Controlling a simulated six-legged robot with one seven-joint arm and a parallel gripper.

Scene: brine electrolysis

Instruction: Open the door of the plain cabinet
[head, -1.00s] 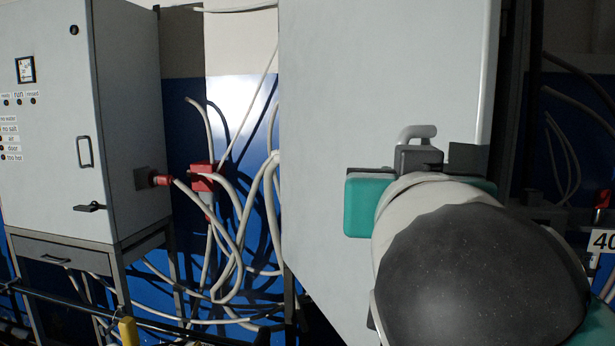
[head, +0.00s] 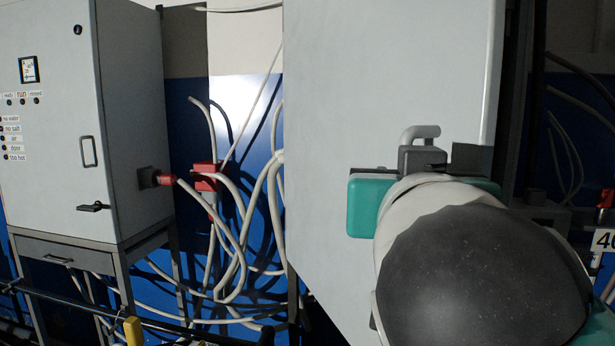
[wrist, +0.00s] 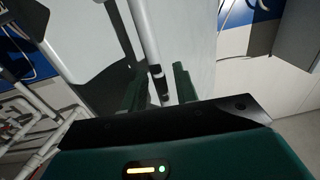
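The plain cabinet (head: 385,75) is the large pale grey one right of centre in the head view, with no labels on its face. Its door looks closed. A pale curved handle (head: 420,132) stands out near its right edge. My gripper (head: 428,163) is in front of the door, just below the handle's visible bend; my arm hides the lower part. In the wrist view my two green fingers (wrist: 158,88) stand apart, with a pale bar with dark bands (wrist: 146,40), apparently the handle, between them. Gaps seem to show beside it; contact is unclear.
A labelled cabinet (head: 135,85) with a small display and its own handle stands on a frame at the left. Pale hoses and a red connector (head: 207,178) hang before the blue wall between the cabinets. A dark rail (head: 75,308) runs along the lower left.

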